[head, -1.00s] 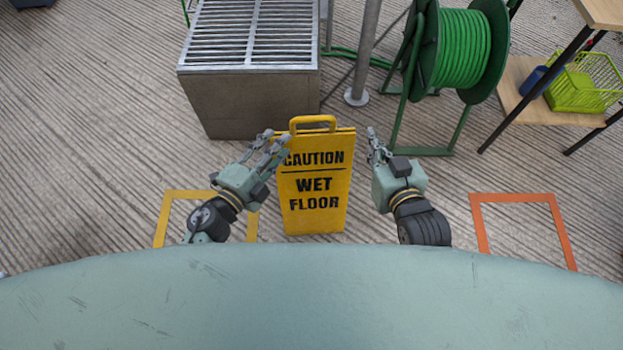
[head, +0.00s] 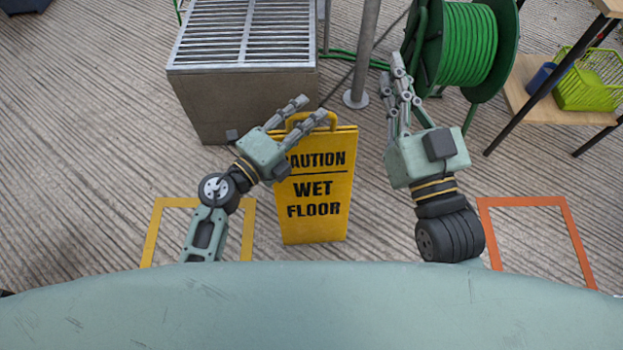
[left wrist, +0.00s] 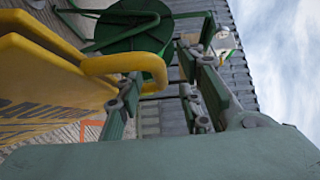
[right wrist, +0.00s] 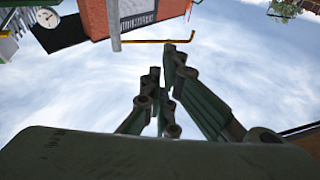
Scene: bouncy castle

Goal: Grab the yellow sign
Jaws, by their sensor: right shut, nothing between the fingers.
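The yellow sign (head: 317,205) reads "CAUTION WET FLOOR" and stands upright on the ribbed floor in front of me. Its top handle is partly hidden by my left gripper (head: 316,108), which is open at the sign's upper left. In the left wrist view the sign's yellow handle (left wrist: 125,64) reaches to the open fingers, by the left finger; I cannot tell whether they touch. My right gripper (head: 400,74) is shut and empty, raised to the right of the sign with its fingers pointing away. The right wrist view shows its fingers (right wrist: 164,80) against the sky.
A grated metal box (head: 240,95) stands behind the sign on the left. A pole (head: 366,55) and a green hose reel (head: 465,50) stand behind on the right. A table with a green basket (head: 590,80) is at far right. Yellow (head: 152,235) and orange (head: 572,235) floor frames flank the sign.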

